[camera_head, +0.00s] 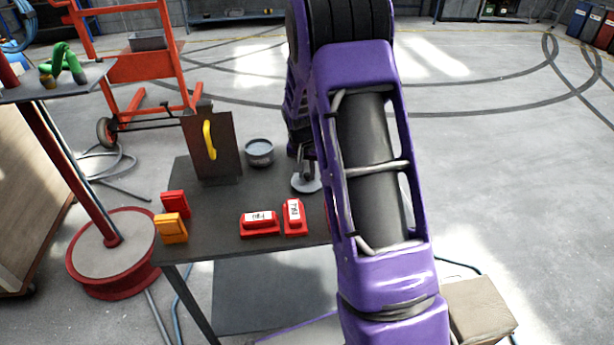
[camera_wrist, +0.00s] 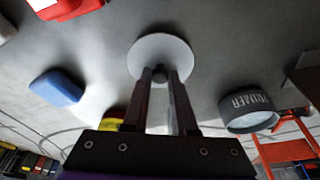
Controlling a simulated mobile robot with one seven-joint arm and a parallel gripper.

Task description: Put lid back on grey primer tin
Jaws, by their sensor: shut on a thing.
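The grey primer tin (camera_head: 260,155) stands upright on the dark table, its top uncovered and pale inside. In the wrist view the tin (camera_wrist: 249,112) is at the right, with PRIMER lettering on its side. The round pale lid (camera_head: 306,186) is just right of the tin in the head view. My gripper (camera_wrist: 160,74) is shut on the small dark knob at the middle of the lid (camera_wrist: 160,48). The lid is apart from the tin. I cannot tell whether it touches the table. My arm partly hides the gripper in the head view.
Red blocks with white labels (camera_head: 260,224) lie near the table's front edge (camera_head: 240,252). A red block (camera_head: 175,204) and an orange one (camera_head: 171,228) are at the left. A brown upright panel with a yellow handle (camera_head: 209,140) stands left of the tin. A blue object (camera_wrist: 57,88) shows in the wrist view.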

